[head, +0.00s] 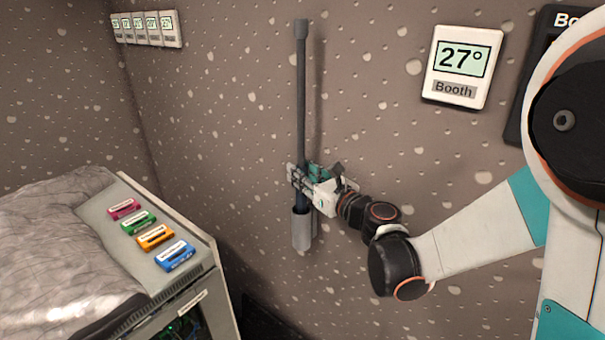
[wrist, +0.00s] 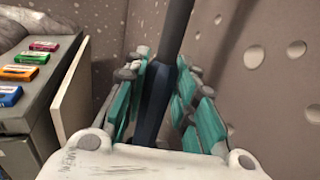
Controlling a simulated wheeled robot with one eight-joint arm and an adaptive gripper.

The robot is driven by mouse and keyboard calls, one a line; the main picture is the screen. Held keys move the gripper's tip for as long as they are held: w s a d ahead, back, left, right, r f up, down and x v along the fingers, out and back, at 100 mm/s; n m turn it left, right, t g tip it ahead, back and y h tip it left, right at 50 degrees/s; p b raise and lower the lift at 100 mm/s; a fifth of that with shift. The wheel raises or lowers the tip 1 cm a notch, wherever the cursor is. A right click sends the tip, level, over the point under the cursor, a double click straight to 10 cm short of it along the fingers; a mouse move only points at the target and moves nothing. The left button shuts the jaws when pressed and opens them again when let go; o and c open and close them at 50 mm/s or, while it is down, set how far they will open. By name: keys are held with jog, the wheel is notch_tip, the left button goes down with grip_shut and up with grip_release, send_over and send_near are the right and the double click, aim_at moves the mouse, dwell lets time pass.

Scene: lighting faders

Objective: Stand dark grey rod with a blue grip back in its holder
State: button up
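The dark grey rod (head: 301,95) stands upright against the wall in the head view. Its dark blue grip (head: 302,196) is at the lower end, just above the light grey tube-shaped holder (head: 302,232) on the wall. The bottom of the grip reaches into the holder's mouth or stands right in front of it; its lower end is hidden. My gripper (head: 303,178) has its fingers on both sides of the grip and looks shut on it. In the wrist view, the blue grip (wrist: 155,100) lies between the teal pads of my gripper (wrist: 167,80).
Several small displays (head: 146,28) hang at the upper left. The wall around the rod is clear.

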jog(key=o, duration=0.4)
jog(key=v, duration=1.2)
dwell(0.5)
